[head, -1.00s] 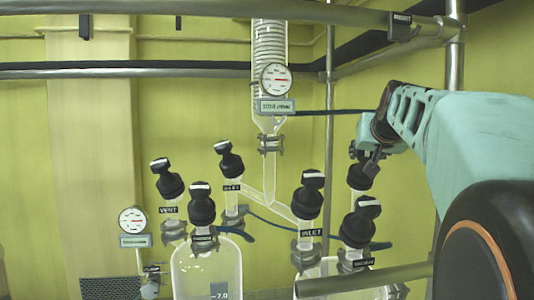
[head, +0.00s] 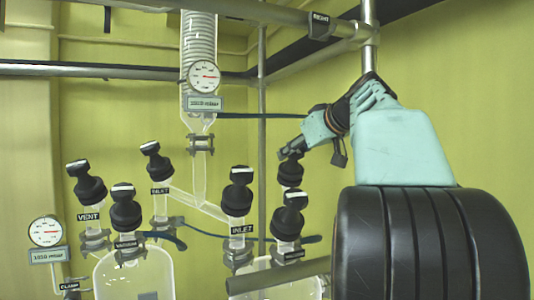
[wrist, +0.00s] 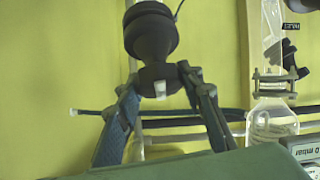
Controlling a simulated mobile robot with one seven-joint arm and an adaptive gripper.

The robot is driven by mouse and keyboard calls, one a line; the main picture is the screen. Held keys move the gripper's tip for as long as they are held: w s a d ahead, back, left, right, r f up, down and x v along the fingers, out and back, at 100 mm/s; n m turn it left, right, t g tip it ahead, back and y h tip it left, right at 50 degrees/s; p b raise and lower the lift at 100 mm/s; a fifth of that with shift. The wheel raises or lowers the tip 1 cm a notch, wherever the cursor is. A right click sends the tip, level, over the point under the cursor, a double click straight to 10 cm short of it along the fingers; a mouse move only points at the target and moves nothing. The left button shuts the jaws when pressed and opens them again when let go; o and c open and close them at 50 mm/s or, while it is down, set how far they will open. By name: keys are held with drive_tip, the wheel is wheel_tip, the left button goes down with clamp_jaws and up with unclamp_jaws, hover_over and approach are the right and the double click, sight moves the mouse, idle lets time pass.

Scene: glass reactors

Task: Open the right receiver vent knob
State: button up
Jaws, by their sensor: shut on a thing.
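The right receiver's rear black knob (head: 290,172) stands at the far right of the knob group in the head view. Its label is hidden, so I cannot read whether it says vent. My gripper (head: 290,150) reaches it from the right, at its top. In the wrist view the black knob (wrist: 150,35) is close, with a white mark at the narrow end. My gripper's fingers (wrist: 158,80) stand on either side of that end and are shut on it. The right receiver vessel (head: 270,284) is partly hidden by a metal bar.
The right receiver's inlet knob (head: 238,190) and vacuum knob (head: 288,215) stand close by. The left vessel (head: 130,275) carries more knobs, one labelled vent (head: 88,185). A glass condenser (head: 199,50) with a gauge hangs at centre. Metal rails (head: 280,20) cross above.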

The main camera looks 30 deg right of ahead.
drive_tip(key=shift+n+y, duration=0.4)
drive_tip(key=shift+n, duration=0.2)
drive_tip(key=o, duration=1.2)
drive_tip(key=shift+c, duration=0.2)
drive_tip(key=v, duration=1.2)
drive_tip(key=shift+d+r, duration=0.1)
